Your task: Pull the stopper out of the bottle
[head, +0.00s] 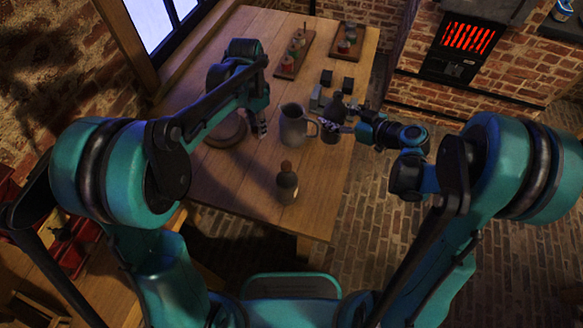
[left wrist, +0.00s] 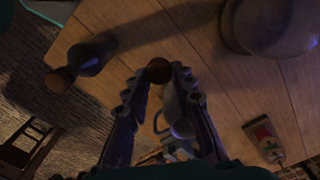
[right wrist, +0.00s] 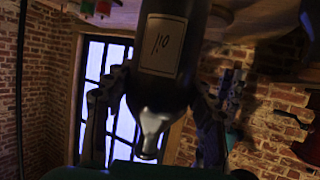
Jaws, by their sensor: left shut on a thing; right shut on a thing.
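My right gripper (head: 346,124) is shut on a dark bottle (head: 335,106), over the table's right side. In the right wrist view the bottle (right wrist: 160,85) sits between both fingers, with a pale, handwritten label (right wrist: 162,45) and its narrow, shiny neck (right wrist: 150,130) pointing down the picture. No stopper can be made out on that neck. My left gripper (head: 262,128) is left of the grey jug, apart from the bottle. In the left wrist view it is shut on a round brown stopper (left wrist: 158,70) at its fingertips. The stopper is hidden in the head view.
A grey jug (head: 293,126) stands between my grippers. A second, corked bottle (head: 287,186) stands nearer on the wooden table (head: 235,185). A round brown object (head: 226,130) lies behind my left arm. Trays with small items (head: 294,52) and dark blocks (head: 326,77) are farther back.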

